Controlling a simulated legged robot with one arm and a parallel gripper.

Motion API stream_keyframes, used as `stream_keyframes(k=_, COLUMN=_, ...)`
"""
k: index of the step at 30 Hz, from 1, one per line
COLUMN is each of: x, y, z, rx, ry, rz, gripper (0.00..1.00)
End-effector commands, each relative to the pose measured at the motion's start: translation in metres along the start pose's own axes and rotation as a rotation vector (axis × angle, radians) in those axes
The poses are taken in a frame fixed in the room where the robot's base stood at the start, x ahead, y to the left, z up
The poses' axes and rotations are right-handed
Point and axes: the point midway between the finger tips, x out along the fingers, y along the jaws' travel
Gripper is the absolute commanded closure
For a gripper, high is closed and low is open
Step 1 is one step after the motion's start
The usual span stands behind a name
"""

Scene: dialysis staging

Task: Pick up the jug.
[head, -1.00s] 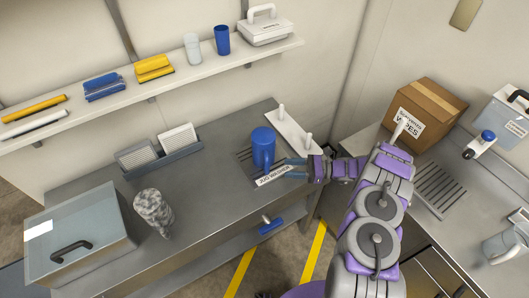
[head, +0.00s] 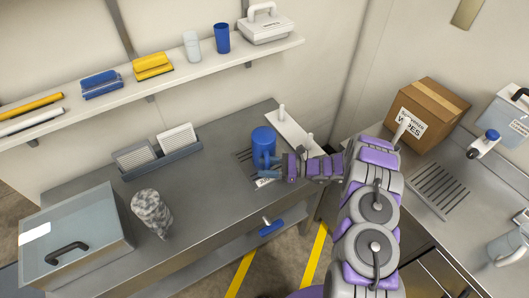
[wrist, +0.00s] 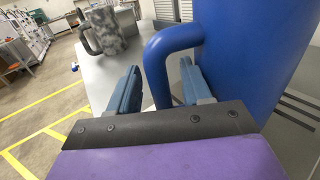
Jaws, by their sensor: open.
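A blue jug (head: 264,138) stands upright on the grey steel bench, by the drain slots at its right end. In the wrist view the jug body (wrist: 245,60) fills the right side, and its handle (wrist: 158,65) comes down between my two blue fingers. My gripper (head: 268,168) is open around the handle; one finger (wrist: 125,92) is left of it and the other is on the side near the body. Whether either finger touches the jug I cannot tell. A speckled grey jug (head: 152,212) stands farther left on the bench; its handle shows in the wrist view (wrist: 88,38).
A clear lidded bin (head: 75,240) stands at the bench's left end, and a rack with white cards (head: 160,150) at the back. A white peg board (head: 290,132) is beside the blue jug. A shelf (head: 170,85) runs above. The bench middle is clear.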

Motion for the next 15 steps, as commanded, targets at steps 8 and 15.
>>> stream_keyframes(k=8, x=-0.0005, y=0.0000, z=0.0001, rx=0.001, ry=0.000, rz=0.000, gripper=0.71)
stream_keyframes(k=15, x=-0.0006, y=0.0000, z=0.0001, rx=0.001, ry=-0.001, rz=0.000, gripper=0.94)
